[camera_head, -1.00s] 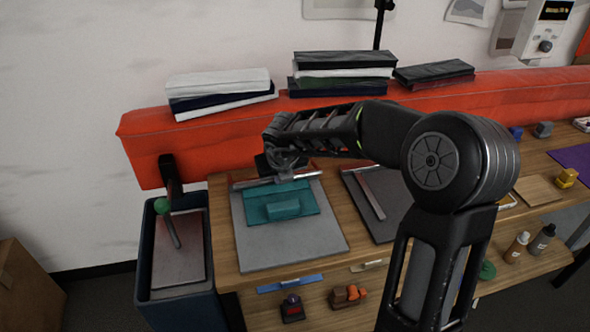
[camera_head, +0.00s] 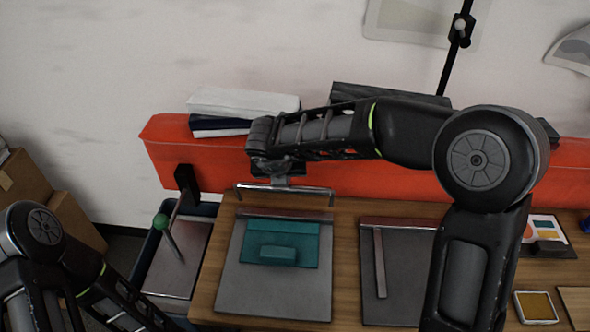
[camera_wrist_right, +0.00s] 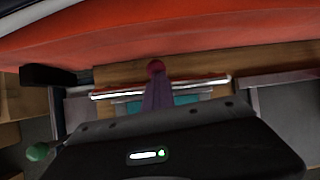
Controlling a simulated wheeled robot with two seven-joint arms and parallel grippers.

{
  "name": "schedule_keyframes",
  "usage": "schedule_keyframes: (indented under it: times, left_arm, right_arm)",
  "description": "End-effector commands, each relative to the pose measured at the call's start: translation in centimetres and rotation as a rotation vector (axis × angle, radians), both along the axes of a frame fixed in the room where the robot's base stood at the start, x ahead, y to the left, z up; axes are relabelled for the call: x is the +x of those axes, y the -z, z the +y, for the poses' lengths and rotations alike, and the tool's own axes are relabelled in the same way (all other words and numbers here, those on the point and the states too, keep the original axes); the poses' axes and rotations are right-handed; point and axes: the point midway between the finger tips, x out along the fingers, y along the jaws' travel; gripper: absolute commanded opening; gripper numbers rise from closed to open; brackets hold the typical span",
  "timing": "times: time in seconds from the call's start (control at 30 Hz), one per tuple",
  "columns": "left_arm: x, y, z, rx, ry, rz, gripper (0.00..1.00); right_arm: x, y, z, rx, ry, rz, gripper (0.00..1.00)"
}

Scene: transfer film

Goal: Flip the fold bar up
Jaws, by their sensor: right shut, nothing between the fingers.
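The fold bar (camera_head: 310,189) is a thin silver bar on short legs, standing up at the far edge of a grey plate (camera_head: 270,303). A teal piece with a raised block (camera_head: 277,255) lies on the plate. My right gripper (camera_head: 284,180) is shut and empty at the middle of the bar; the arm partly hides it, and I cannot tell if it touches. In the right wrist view the bar (camera_wrist_right: 110,94) runs as a bright line across the narrow purple-and-red fingertips (camera_wrist_right: 156,78). My left arm shows at lower left, its gripper out of view.
A red padded beam (camera_head: 390,178) runs behind the table, with folded cloths (camera_head: 243,103) on top. A second grey plate with a strip (camera_head: 380,262) lies to the right. A green-knobbed lever (camera_head: 161,222) and dark bin stand at left.

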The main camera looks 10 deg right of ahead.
Motion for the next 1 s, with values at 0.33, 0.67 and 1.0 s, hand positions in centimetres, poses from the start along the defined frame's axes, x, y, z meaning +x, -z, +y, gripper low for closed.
schedule_keyframes:
  times: [0.33, 0.67, 1.0]
  left_arm:
    - [-0.1, -1.6, 0.2, 0.004, 0.001, 0.008, 0.00]
    - [-0.1, -1.5, 0.2, 0.005, 0.000, 0.009, 0.00]
    - [-0.1, -1.4, 0.2, 0.005, 0.001, 0.008, 0.00]
  right_arm:
    - [1.9, 0.1, -1.2, 0.032, 0.008, 0.092, 0.00]
    - [2.0, 0.5, -1.3, 0.039, 0.006, 0.116, 0.00]
    - [1.8, 0.3, -1.2, 0.040, 0.006, 0.117, 0.00]
